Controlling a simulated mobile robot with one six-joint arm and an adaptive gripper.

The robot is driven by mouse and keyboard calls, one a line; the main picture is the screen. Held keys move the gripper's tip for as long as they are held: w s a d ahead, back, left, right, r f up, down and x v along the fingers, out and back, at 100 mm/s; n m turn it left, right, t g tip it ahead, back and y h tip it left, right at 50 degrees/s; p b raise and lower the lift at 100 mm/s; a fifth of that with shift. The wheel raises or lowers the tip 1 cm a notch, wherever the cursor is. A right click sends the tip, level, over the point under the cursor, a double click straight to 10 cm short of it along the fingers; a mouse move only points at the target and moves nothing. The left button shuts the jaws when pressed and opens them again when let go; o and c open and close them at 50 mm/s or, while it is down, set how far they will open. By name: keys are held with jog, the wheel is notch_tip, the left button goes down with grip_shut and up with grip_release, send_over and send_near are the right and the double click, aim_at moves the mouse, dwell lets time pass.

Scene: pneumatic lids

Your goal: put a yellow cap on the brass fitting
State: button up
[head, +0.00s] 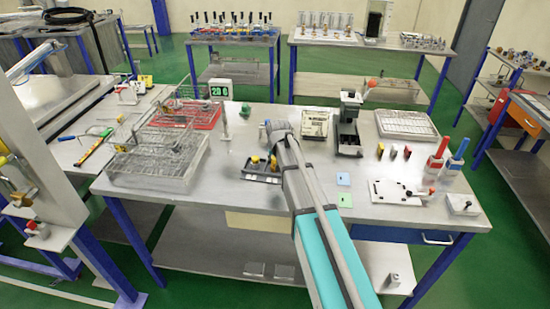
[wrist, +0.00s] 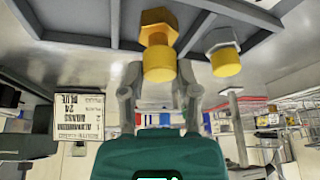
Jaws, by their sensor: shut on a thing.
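In the wrist view, which looks upside down, my gripper (wrist: 159,74) is shut on a yellow cap (wrist: 159,65). The cap is lined up with the brass fitting (wrist: 158,26), a hex piece on a dark tray (wrist: 65,41), and appears to touch it. How far it is seated cannot be told. Beside it, a silver fitting (wrist: 222,39) bears another yellow cap (wrist: 226,63). In the head view, the tray (head: 262,178) is on the steel bench; my arm partly hides it and the gripper's fingertips.
Blue (head: 343,179) and green (head: 344,200) cards lie near the bench front.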

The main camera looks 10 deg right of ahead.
jog(key=shift+f+b, duration=0.8)
dwell(0.7)
jog(key=o, duration=0.7)
jog(key=shift+o, duration=0.2)
jog(key=shift+o, duration=1.3)
jog(key=shift+r, duration=0.1)
jog(key=shift+r+p, duration=3.45)
jog(key=shift+p, duration=0.1)
jog(key=shift+s, duration=0.1)
